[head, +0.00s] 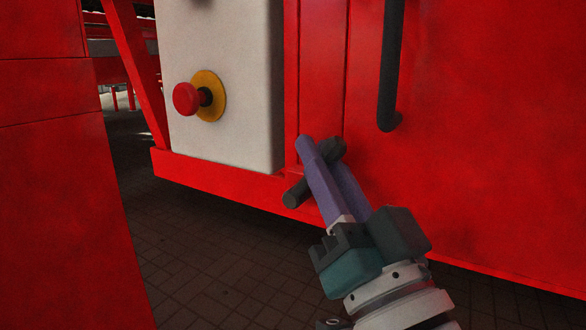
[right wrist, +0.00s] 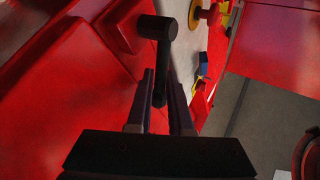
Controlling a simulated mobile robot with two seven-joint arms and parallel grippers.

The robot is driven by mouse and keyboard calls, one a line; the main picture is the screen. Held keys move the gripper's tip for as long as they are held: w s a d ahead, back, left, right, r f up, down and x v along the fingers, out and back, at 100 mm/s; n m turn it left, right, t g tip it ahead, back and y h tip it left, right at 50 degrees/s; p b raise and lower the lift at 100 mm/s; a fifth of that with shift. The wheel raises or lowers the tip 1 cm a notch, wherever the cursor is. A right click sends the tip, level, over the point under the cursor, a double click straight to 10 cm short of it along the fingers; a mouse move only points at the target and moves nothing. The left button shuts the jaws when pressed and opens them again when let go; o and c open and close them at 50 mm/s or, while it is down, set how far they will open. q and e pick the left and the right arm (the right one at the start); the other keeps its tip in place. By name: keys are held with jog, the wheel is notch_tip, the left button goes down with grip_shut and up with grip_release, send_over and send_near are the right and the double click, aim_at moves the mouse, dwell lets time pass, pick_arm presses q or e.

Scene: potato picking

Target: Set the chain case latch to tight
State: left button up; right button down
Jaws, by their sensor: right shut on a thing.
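The chain case latch (head: 293,195) is a dark grey bar on the red machine panel, below and right of the white control box. In the head view it slants from lower left to upper right. My right gripper (head: 318,150) reaches up from below, its purple fingers shut across the bar and hiding its middle. The right wrist view shows the latch (right wrist: 156,30) as a black handle with a thick round end, its thinner part between the two fingers (right wrist: 160,85). My left gripper is not in view.
A white box (head: 230,110) carries a red emergency knob (head: 186,98) on a yellow disc. A dark vertical handle (head: 392,60) is fixed to the red panel (head: 480,130) at upper right. A red wall (head: 60,200) stands close at left. Tiled floor (head: 220,260) lies open below.

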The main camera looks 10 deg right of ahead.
jog(key=shift+r, duration=0.3)
jog(key=c, duration=0.9)
grip_release()
jog(key=shift+c, duration=0.2)
jog(key=shift+o, duration=0.3)
jog(key=shift+f, duration=0.2)
jog(key=shift+f, duration=0.1)
